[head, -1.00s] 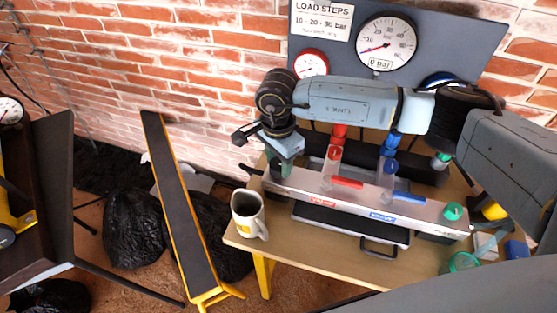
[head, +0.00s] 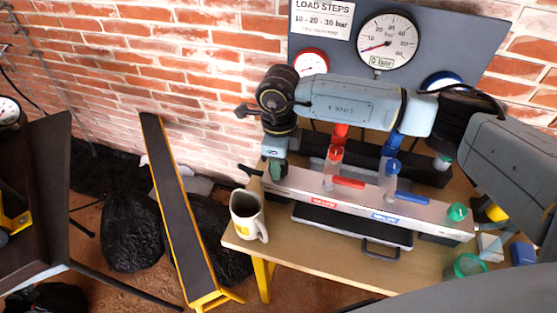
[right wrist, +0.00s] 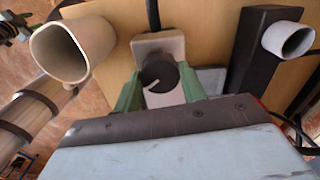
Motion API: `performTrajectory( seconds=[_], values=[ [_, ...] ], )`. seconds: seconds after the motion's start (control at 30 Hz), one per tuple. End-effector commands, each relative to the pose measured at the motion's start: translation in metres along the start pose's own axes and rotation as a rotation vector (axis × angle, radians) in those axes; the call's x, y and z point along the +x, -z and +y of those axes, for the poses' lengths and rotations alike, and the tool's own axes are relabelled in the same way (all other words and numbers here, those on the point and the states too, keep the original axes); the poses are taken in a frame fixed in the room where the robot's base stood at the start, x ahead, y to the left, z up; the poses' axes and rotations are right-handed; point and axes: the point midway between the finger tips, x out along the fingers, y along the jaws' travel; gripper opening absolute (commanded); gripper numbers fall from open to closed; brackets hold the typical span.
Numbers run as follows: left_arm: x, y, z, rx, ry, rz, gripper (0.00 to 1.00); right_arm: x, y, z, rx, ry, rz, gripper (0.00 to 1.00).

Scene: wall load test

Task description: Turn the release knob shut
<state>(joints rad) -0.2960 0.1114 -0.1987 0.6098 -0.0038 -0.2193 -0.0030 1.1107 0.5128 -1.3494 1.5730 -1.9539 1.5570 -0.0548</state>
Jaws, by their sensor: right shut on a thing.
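The release knob (right wrist: 158,76) is a round black knob with a white pointer line, on a pale block at the left end of the pump's long rail (head: 352,201). In the right wrist view its line points to the lower left. My right gripper (head: 275,172) comes down over that end in the head view and mostly hides the knob. Its green fingers (right wrist: 158,90) stand on both sides of the knob in the right wrist view, shut on it. My left gripper is not in view.
A cream mug (head: 246,222) stands on the table close to the gripper. A red lever (head: 348,182) and a blue lever (head: 411,198) stick out above the rail. The large gauge (head: 387,39) on the wall board reads 0 bar. A green cup (head: 468,266) is at the right.

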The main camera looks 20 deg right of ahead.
Motion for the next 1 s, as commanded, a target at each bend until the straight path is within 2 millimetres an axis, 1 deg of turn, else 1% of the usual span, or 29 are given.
performTrajectory(
  seconds=[0.2,0.5,0.7,1.0],
  values=[
    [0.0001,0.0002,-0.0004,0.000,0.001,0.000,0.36,-0.0011,0.0000,-0.0003,0.203,0.000,-0.004,0.18],
    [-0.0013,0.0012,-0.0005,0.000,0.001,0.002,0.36,-0.0012,0.0000,-0.0004,0.429,0.000,-0.007,0.18],
    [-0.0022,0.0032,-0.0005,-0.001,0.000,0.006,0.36,-0.0013,0.0000,-0.0005,0.523,0.001,-0.009,0.18],
    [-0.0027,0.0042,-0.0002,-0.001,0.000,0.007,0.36,-0.0014,0.0000,-0.0007,0.581,0.001,-0.010,0.18]
  ],
)
